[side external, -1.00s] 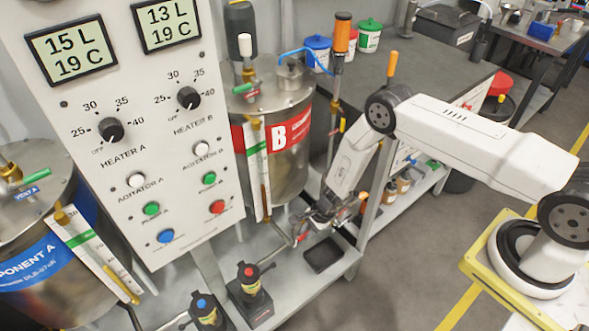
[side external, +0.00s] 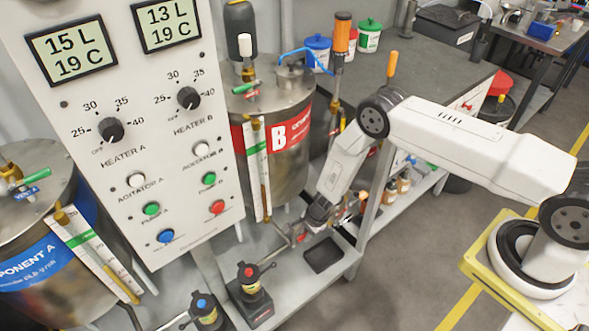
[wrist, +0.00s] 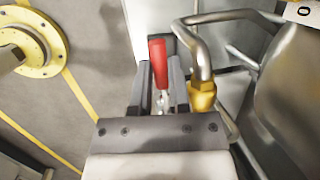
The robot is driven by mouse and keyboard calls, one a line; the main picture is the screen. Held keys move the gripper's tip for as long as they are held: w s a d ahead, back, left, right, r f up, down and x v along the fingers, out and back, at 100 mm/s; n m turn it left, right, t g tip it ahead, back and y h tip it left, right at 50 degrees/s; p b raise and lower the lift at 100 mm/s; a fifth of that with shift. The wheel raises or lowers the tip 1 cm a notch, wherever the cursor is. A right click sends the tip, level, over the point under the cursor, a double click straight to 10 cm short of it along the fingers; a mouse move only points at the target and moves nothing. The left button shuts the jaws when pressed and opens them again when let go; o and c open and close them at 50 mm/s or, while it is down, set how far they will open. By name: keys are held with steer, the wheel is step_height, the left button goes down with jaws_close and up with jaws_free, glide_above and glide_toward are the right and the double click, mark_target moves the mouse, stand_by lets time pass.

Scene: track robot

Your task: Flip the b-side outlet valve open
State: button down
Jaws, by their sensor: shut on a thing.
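The b-side outlet valve shows a red lever handle (wrist: 157,60) in the wrist view. The handle lies between the two fingers of my gripper (wrist: 161,88), which is shut on it. The brass fitting (wrist: 202,96) and bent metal pipe are just right of the fingers. In the side external view my gripper (side external: 325,226) is low in front of the B tank (side external: 285,165), above the bench's lower shelf.
The control panel (side external: 150,130) stands left of the B tank. A dark square tray (side external: 323,254) lies on the shelf below my gripper. Two pumps with red and blue tops (side external: 249,290) stand to the left. A bench leg (side external: 372,218) is close to the right.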

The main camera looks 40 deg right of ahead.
steer(key=c, duration=0.9)
jaws_free()
steer(key=shift+r, duration=0.1)
steer(key=shift+v, duration=3.8)
